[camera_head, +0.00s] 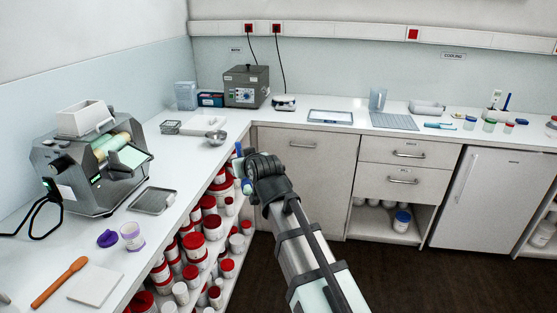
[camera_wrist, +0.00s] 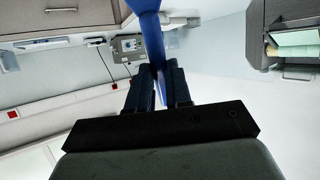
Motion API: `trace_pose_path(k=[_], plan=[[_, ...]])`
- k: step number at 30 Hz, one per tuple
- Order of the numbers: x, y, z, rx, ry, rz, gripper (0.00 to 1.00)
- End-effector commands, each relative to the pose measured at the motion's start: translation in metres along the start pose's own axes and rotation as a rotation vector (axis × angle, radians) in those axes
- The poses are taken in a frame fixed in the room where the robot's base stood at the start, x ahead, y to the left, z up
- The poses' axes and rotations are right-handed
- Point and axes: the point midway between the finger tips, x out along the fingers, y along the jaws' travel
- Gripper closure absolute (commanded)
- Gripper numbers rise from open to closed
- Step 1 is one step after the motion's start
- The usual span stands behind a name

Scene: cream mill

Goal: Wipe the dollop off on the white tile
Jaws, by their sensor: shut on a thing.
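My gripper (camera_head: 246,168) is over the space in front of the left counter, near its inner corner. In the wrist view its two dark fingers (camera_wrist: 160,88) are shut on a blue tool (camera_wrist: 150,30), a long flat piece. A small bit of blue tool (camera_head: 239,149) shows by my gripper in the head view; the rest is hidden. A flat white tile (camera_head: 95,286) lies at the front of the left counter, far from my gripper. I cannot make out a dollop in either view.
A wooden-handled tool (camera_head: 60,282) lies beside the tile. A purple-based cup (camera_head: 132,236), a metal tray (camera_head: 153,201) and a roller mill (camera_head: 95,160) stand on the left counter. A metal bowl (camera_head: 216,137) is near the corner. Jars (camera_head: 194,243) fill shelves below.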

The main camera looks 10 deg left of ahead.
Motion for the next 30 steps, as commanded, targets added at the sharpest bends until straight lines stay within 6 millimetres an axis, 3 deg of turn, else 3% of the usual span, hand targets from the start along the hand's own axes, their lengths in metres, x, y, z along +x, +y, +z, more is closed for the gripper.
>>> trace_pose_path(k=[1, 14, 30], plan=[[0.002, -0.022, -0.004, -0.009, -0.001, -0.027, 1.0], [-0.008, -0.181, -0.019, -0.07, -0.027, -0.22, 1.0], [-0.056, -0.378, -0.017, -0.148, -0.071, -0.455, 1.0]])
